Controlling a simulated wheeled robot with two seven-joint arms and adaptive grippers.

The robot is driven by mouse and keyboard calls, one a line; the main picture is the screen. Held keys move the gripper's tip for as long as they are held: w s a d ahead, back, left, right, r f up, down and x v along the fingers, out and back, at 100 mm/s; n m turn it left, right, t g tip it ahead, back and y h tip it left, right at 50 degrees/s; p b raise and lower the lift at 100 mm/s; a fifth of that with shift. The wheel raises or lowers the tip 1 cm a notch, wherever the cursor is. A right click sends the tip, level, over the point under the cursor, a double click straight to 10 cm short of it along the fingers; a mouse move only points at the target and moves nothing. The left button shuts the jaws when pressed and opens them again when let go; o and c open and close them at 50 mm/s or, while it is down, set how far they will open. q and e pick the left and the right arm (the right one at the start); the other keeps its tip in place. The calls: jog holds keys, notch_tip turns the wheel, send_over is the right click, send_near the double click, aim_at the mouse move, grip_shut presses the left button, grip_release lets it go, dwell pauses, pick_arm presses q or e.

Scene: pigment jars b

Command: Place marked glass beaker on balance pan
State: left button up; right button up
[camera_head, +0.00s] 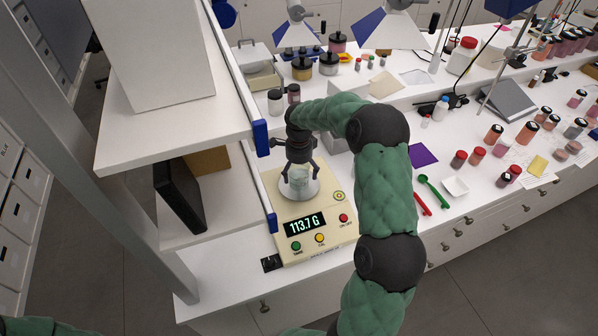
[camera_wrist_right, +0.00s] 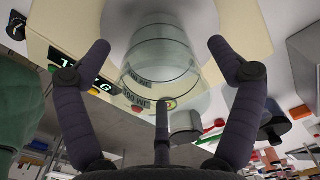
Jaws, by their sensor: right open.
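The clear glass beaker (camera_head: 299,180) stands upright on the round metal pan (camera_head: 311,193) of the cream balance (camera_head: 336,236). The display reads 113.7 G. Dark graduation bands show on the beaker in the right wrist view (camera_wrist_right: 160,62). My right gripper (camera_head: 300,171) is open over the beaker from above. In the right wrist view its fingers (camera_wrist_right: 158,46) stand spread on either side of the glass with gaps visible. The gripper partly hides the beaker's top in the head view. My left gripper is out of view; only green bits of arm show at the bottom edge.
A white shelf unit (camera_head: 170,130) with blue brackets stands close left of the balance. Right of my arm are a red spoon (camera_head: 422,204), a green spoon (camera_head: 436,191), a white dish (camera_head: 455,187) and several pigment jars (camera_head: 458,159). A purple sheet (camera_head: 422,154) lies behind.

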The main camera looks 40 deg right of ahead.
notch_tip(320, 180, up, 12)
dwell(0.4)
